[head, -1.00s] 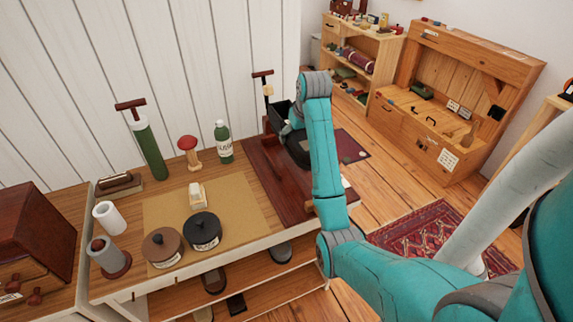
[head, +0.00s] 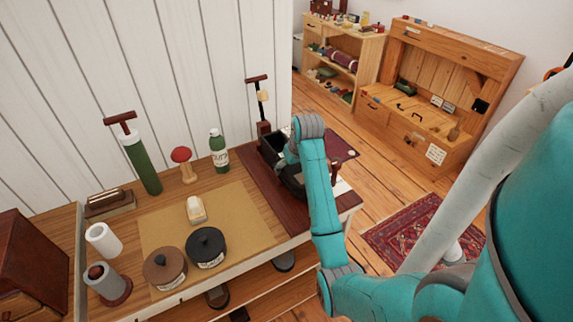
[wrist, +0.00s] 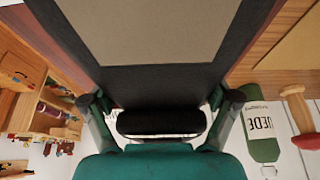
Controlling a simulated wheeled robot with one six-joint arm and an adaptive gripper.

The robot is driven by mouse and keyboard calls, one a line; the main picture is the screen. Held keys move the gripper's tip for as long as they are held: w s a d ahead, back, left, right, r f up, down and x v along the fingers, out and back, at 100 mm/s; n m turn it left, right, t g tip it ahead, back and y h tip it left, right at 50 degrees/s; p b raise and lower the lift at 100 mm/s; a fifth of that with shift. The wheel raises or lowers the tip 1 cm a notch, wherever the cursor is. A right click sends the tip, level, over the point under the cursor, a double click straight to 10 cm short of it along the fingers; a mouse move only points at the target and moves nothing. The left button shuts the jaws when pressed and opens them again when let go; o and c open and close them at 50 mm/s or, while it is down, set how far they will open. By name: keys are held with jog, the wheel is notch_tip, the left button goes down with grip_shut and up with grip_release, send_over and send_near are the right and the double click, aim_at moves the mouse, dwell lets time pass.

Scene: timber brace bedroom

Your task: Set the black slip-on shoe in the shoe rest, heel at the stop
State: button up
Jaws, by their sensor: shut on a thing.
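The black slip-on shoe (head: 271,150) shows as a dark, open-topped shape over the dark red board at the bench's right end. My arm partly covers it. In the wrist view the shoe (wrist: 150,80) is very close, with black sides around a beige inside. My gripper (wrist: 160,106) has a finger on either side of its near end and is shut on it. In the head view my gripper (head: 289,157) is mostly hidden by my wrist. The shoe rest appears to be the dark red board (head: 262,188); its heel stop cannot be made out. I cannot tell whether shoe and board touch.
An upright post with a T-handle (head: 259,100) stands just behind the shoe. A green bottle (head: 219,152), a red-topped wooden piece (head: 183,163) and two round tins (head: 205,247) stand to the left. The tan mat (head: 237,218) has bare room.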

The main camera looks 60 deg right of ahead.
jog(key=shift+f, duration=0.55)
jog(key=o, duration=1.3)
